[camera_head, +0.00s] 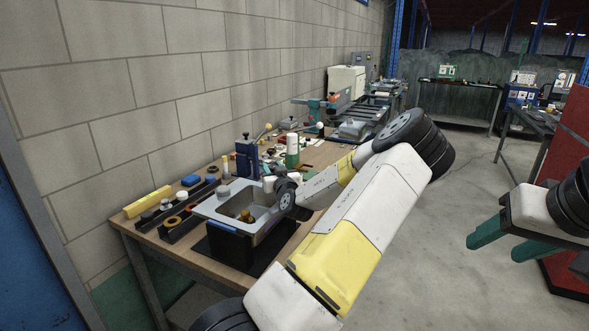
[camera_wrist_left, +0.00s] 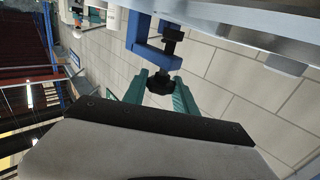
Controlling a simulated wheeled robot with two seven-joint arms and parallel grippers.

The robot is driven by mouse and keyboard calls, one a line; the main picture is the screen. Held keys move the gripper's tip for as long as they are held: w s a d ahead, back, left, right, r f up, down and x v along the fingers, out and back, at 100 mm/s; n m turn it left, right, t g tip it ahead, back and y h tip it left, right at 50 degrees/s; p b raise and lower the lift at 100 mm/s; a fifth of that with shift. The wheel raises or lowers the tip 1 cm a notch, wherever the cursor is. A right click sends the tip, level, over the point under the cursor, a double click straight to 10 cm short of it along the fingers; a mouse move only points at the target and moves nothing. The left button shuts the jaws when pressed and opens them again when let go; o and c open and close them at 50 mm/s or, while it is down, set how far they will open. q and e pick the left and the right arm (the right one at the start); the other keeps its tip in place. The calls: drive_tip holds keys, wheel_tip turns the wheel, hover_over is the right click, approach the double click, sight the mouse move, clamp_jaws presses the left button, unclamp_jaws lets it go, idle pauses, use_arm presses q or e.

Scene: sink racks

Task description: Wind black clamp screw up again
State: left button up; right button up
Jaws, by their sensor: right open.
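The black clamp screw (camera_wrist_left: 160,83) shows in the left wrist view, with a round lobed knob and a shaft running into a blue clamp frame (camera_wrist_left: 142,38). The left gripper's green fingers (camera_wrist_left: 161,84) stand on either side of the knob. I cannot tell whether they press on it or leave a small gap. In the head view my left arm reaches over the bench towards the sink, and its fingertips are hidden. The clamp screw cannot be made out there. My right gripper (camera_head: 493,247) is open and empty at the right, over the floor, away from the bench.
A grey sink (camera_head: 215,207) sits at the near end of the wooden bench (camera_head: 192,258). Black trays, a yellow block (camera_head: 147,201) and a blue upright device (camera_head: 247,160) stand close by. More tools crowd the bench behind. A red cabinet (camera_head: 572,160) stands at the right.

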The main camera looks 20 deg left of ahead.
use_arm(q)
clamp_jaws()
drive_tip(key=shift+n+g+y, duration=0.3)
drive_tip(key=shift+y, duration=0.1)
drive_tip(key=n+g+y, duration=0.1)
drive_tip(key=g, duration=0.1)
drive_tip(key=n+g+y, duration=0.1)
drive_tip(key=n, duration=0.1)
drive_tip(key=shift+w+d+g+y, duration=0.15)
drive_tip(key=shift+g+y, duration=0.25)
drive_tip(key=n+g+y, duration=0.1)
drive_tip(key=n+g, duration=0.1)
drive_tip(key=g, duration=0.1)
drive_tip(key=n+g+y, duration=0.1)
drive_tip(key=n+g, duration=0.1)
drive_tip(key=g, duration=0.2)
drive_tip(key=shift+f+n, duration=0.1)
drive_tip(key=shift+n, duration=0.3)
drive_tip(key=n+g, duration=0.1)
drive_tip(key=g, duration=0.1)
drive_tip(key=n+g, duration=0.2)
drive_tip(key=g, duration=0.1)
drive_tip(key=shift+a+n+g, duration=0.2)
drive_tip(key=shift+n+g, duration=0.1)
drive_tip(key=shift+f+n+g+h, duration=0.1)
drive_tip(key=shift+n+g+h, duration=0.6)
drive_tip(key=shift+n+g, duration=1.3)
drive_tip(key=shift+d+g+h, duration=0.1)
drive_tip(key=shift+g+h, duration=0.3)
drive_tip(key=shift+g, duration=0.7)
